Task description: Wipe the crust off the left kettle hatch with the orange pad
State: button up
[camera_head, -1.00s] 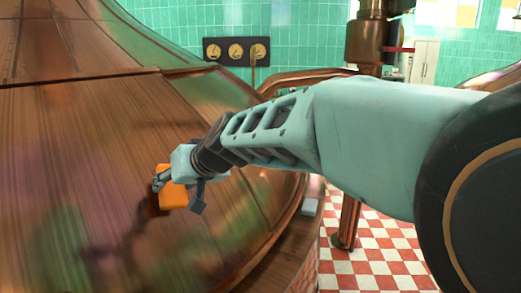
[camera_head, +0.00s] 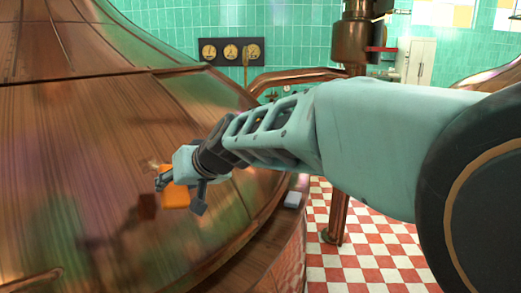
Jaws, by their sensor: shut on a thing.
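My gripper (camera_head: 180,188) is shut on the orange pad (camera_head: 176,196), in front of the large copper kettle (camera_head: 75,150). The pad hangs below the fingers, partly hidden by them. A dark reflection of the arm and an orange-brown one of the pad show on the copper to their left, apart from the pad. Contact between pad and kettle cannot be made out. A small light-brown patch (camera_head: 149,163) shows just above and left of the gripper; whether it is crust or reflection is unclear. I cannot make out a hatch.
A small grey block (camera_head: 293,199) sits at the kettle's lower right edge. A copper column (camera_head: 355,45) and pipe stand behind my arm. A gauge panel (camera_head: 231,51) hangs on the green tiled wall. Red-and-white checkered floor (camera_head: 365,250) is open at right.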

jog(key=w+d+f+m+t+h, duration=0.1)
jog(key=w+d+f+m+h, duration=0.2)
jog(key=d, duration=0.6)
jog(key=w+d+f+m+t+h, duration=0.1)
jog(key=d+f+m, duration=0.3)
jog(key=d, duration=0.5)
jog(key=s+d+f+m+h, duration=0.2)
jog(key=s+d+f+h, duration=0.1)
jog(key=d, duration=0.8)
jog(key=s+d+f+m+h, duration=0.2)
jog(key=d+f, duration=0.4)
jog(key=d, duration=0.4)
jog(key=shift+s+d+f+m+t+h, duration=0.2)
jog(key=shift+s+d+m+t+h, duration=0.2)
jog(key=shift+m+h, duration=0.4)
